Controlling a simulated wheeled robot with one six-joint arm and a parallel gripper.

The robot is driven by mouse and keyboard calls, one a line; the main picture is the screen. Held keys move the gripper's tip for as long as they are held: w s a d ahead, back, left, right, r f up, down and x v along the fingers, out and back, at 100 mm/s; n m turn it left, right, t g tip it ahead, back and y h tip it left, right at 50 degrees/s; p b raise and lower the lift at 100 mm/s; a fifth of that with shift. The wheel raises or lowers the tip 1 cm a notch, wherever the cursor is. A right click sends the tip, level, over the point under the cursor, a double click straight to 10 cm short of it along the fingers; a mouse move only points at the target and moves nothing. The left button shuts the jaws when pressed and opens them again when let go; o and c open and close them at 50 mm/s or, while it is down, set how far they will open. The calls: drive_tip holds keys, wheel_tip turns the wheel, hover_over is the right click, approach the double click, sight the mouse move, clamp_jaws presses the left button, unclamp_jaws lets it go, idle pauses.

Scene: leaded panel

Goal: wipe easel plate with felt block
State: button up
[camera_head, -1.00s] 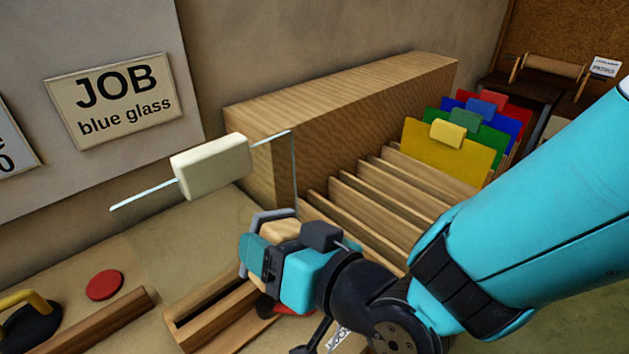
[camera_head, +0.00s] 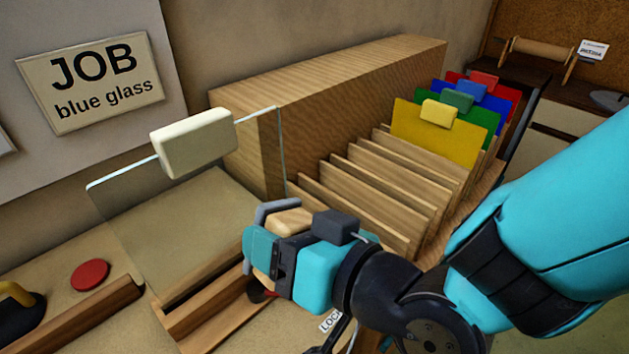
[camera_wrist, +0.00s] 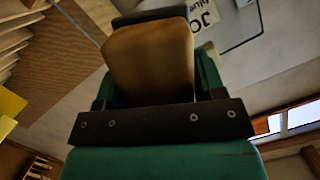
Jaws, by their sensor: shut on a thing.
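The easel plate (camera_head: 175,215) is a clear glass sheet standing upright, slightly tilted, in a wooden stand (camera_head: 210,310), with a cream block (camera_head: 193,143) on its top edge. My gripper (camera_head: 270,235) is in front of the plate's lower right part in the head view. It is shut on a tan block, taken as the felt block (camera_head: 290,221), which fills the jaws in the wrist view (camera_wrist: 150,60). A dark pad shows at the block's far end there. I cannot tell whether the block touches the glass.
A slotted wooden rack (camera_head: 375,190) stands to the right, with yellow (camera_head: 440,140), green, blue and red sheets at its far end. A red disc (camera_head: 90,274) and a wooden bar (camera_head: 75,320) lie at the left. The wall behind carries a "JOB blue glass" sign (camera_head: 90,85).

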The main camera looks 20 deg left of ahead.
sight(227, 193)
idle(0.3)
drive_tip(key=shift+w+a+r+p, duration=0.2)
drive_tip(key=shift+w+a+p, duration=0.1)
drive_tip(key=shift+a+p, duration=0.3)
drive_tip(key=shift+w+r+p+x, duration=0.15)
drive_tip(key=shift+p+x, duration=0.45)
drive_tip(key=shift+x, duration=0.4)
drive_tip(key=shift+w+r+p+x, duration=0.15)
drive_tip(key=shift+p+x, duration=0.5)
drive_tip(key=shift+x, duration=0.35)
drive_tip(key=shift+r+p+x, duration=0.15)
drive_tip(key=shift+p+x, duration=0.45)
drive_tip(key=shift+x, duration=0.4)
drive_tip(key=shift+x, duration=0.8)
drive_tip(key=shift+w+r, duration=0.1)
drive_tip(key=shift+w, duration=0.05)
